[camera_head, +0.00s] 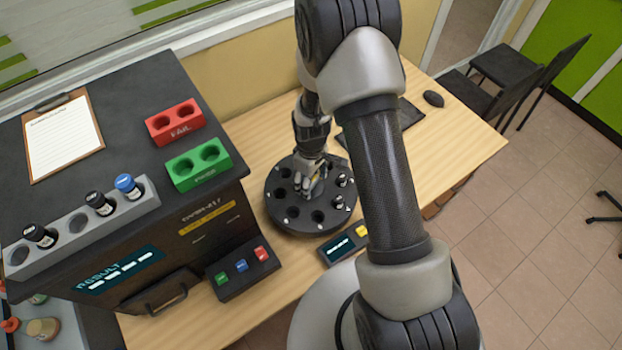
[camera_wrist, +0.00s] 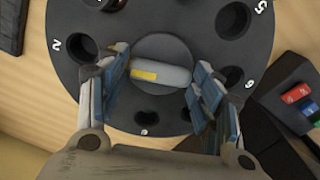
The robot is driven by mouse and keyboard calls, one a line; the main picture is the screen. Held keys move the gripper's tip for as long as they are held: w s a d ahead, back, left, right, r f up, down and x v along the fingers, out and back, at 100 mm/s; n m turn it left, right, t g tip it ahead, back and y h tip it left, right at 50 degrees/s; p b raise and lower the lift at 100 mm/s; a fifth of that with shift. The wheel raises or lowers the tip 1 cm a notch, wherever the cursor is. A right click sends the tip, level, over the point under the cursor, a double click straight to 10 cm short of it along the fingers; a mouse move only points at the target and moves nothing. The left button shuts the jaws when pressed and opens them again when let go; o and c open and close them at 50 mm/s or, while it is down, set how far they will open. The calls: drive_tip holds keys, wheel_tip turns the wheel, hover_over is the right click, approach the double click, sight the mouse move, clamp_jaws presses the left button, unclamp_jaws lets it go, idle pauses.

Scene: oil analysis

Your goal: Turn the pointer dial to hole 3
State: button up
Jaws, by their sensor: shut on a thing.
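The round black dial plate (camera_head: 283,212) stands on the wooden table, with numbered holes around its rim. In the wrist view the plate (camera_wrist: 185,30) fills the upper middle; a 2 shows at left and a 5 at upper right. The grey pointer (camera_wrist: 172,78) with a yellow mark lies at the plate's centre, its yellow-marked end towards the left. My gripper (camera_wrist: 160,72) is shut on the pointer, one finger at each end. In the head view my gripper (camera_head: 315,178) is over the plate's centre and hides most of the pointer. I cannot make out a 3.
Several vials stand in the plate's right-hand holes. A small display box (camera_head: 343,247) sits in front of the plate. The black analyser (camera_head: 130,240) is at left, with a red FAIL block (camera_head: 175,122), a green PASS block (camera_head: 206,165) and a grey vial rack (camera_head: 75,228) on top.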

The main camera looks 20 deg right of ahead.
drive_tip(key=m, duration=0.4)
drive_tip(key=shift+m+b, duration=0.3)
drive_tip(key=shift+m, duration=2)
drive_tip(key=o, duration=1.1)
drive_tip(key=shift+c, duration=0.2)
drive_tip(key=shift+r, duration=0.1)
wheel_tip(320, 180, up, 12)
